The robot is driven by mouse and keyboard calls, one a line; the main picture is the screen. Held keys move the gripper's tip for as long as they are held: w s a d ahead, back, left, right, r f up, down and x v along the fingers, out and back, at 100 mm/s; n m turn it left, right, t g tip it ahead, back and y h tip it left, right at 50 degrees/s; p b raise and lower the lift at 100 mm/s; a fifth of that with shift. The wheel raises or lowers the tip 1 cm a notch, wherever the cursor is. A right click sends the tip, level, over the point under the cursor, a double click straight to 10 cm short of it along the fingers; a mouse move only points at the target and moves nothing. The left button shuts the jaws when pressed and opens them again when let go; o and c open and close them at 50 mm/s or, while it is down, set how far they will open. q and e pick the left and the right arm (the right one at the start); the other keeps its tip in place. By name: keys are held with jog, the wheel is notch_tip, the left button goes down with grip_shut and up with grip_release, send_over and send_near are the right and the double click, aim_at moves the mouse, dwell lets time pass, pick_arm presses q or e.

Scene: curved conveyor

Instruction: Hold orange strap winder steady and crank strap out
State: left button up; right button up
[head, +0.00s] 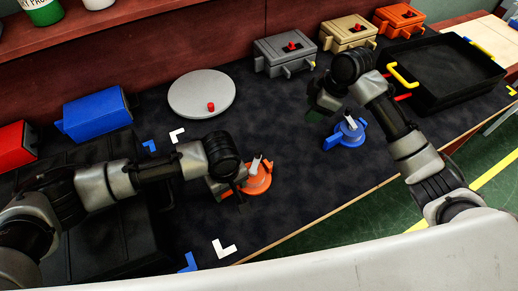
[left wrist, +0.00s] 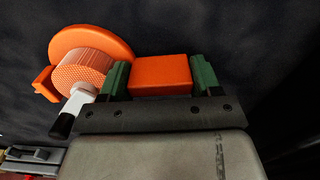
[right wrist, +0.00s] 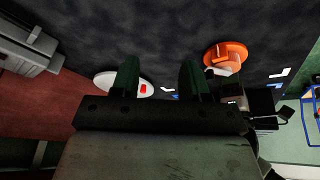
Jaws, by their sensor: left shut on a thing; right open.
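The orange strap winder (head: 259,180) sits on the dark table mat, a little left of the middle in the head view. In the left wrist view the winder (left wrist: 92,42) shows an orange disc, a ribbed light drum and a white crank with a black knob (left wrist: 64,125). My left gripper (head: 230,190) is shut on the winder's orange block (left wrist: 160,74), which lies between its green fingers. My right gripper (head: 318,108) is open and empty, above the mat to the right of the winder. In the right wrist view the winder (right wrist: 226,57) lies beyond the open fingers (right wrist: 160,75).
A blue winder (head: 346,133) stands below my right gripper. A grey turntable (head: 201,95) with a red knob lies behind. Grey (head: 284,53), tan (head: 347,33) and orange (head: 399,20) boxes line the back. A black tray (head: 445,68) stands right. Mat around the orange winder is mostly clear.

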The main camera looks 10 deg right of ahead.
aim_at(259, 151)
jog(key=s+a+r+n+g+y, duration=0.1)
jog(key=s+a+r+n, duration=0.15)
jog(key=a, duration=0.25)
jog(key=s+a+r+n+g, duration=0.1)
jog(key=s+a+n, duration=0.15)
jog(key=a, duration=0.35)
jog(key=shift+g, duration=0.3)
jog(key=x, duration=0.7)
jog(key=s+x, duration=0.1)
jog(key=x, duration=0.3)
jog(key=shift+f, duration=0.3)
jog(key=shift+w, duration=0.1)
grip_shut()
